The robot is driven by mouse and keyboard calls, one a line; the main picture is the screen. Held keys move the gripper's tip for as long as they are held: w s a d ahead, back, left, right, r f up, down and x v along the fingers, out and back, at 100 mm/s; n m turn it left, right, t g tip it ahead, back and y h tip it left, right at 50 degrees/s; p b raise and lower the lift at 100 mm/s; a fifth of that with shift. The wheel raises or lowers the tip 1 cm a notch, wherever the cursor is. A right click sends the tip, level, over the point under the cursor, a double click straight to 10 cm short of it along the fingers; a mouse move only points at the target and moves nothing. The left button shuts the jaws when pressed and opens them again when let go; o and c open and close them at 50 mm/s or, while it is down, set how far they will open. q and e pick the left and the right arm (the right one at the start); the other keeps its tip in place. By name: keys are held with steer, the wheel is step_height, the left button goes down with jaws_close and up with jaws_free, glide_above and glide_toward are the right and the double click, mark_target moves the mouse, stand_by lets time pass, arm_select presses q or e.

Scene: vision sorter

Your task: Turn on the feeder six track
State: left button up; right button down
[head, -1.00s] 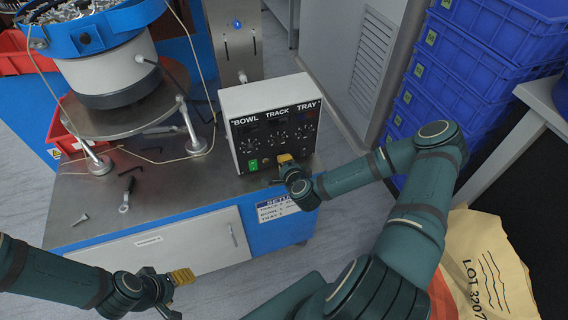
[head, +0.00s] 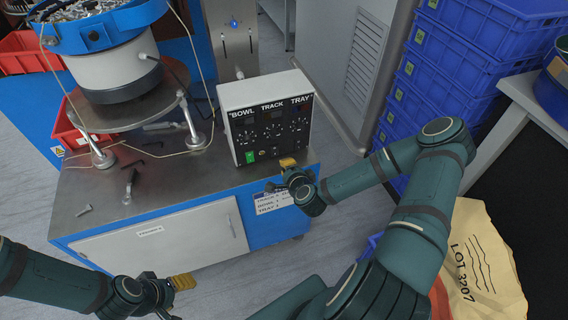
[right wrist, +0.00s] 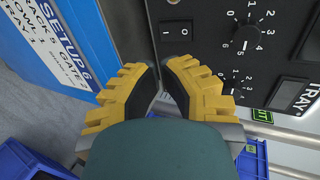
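The white control box (head: 264,84) has a black panel marked BOWL, TRACK and TRAY. A green lit switch (head: 250,156) is under BOWL. In the right wrist view, a dark, unlit rocker switch (right wrist: 175,31) marked I and O sits below a knob (right wrist: 245,38). Its column label is out of view. My right gripper (head: 287,162) is just in front of the box's lower edge. In the wrist view its yellow fingertips (right wrist: 160,66) are close together, empty and apart from the switch. My left gripper (head: 183,282) is low, away from the box; its finger gap is hidden.
A bowl feeder (head: 112,65) stands left of the box on the metal table (head: 165,190). Loose tools lie on the tabletop. Blue crates (head: 450,60) are stacked at right. A setup label (head: 274,202) is on the table front. Floor is open before the table.

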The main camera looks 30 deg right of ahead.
arm_select(q)
steer(key=shift+w+d+r+p, duration=0.15)
steer(key=shift+w+r+p, duration=0.05)
steer(key=shift+r+p, duration=0.25)
arm_select(e)
steer(key=v, duration=0.6)
steer(key=shift+s, duration=0.1)
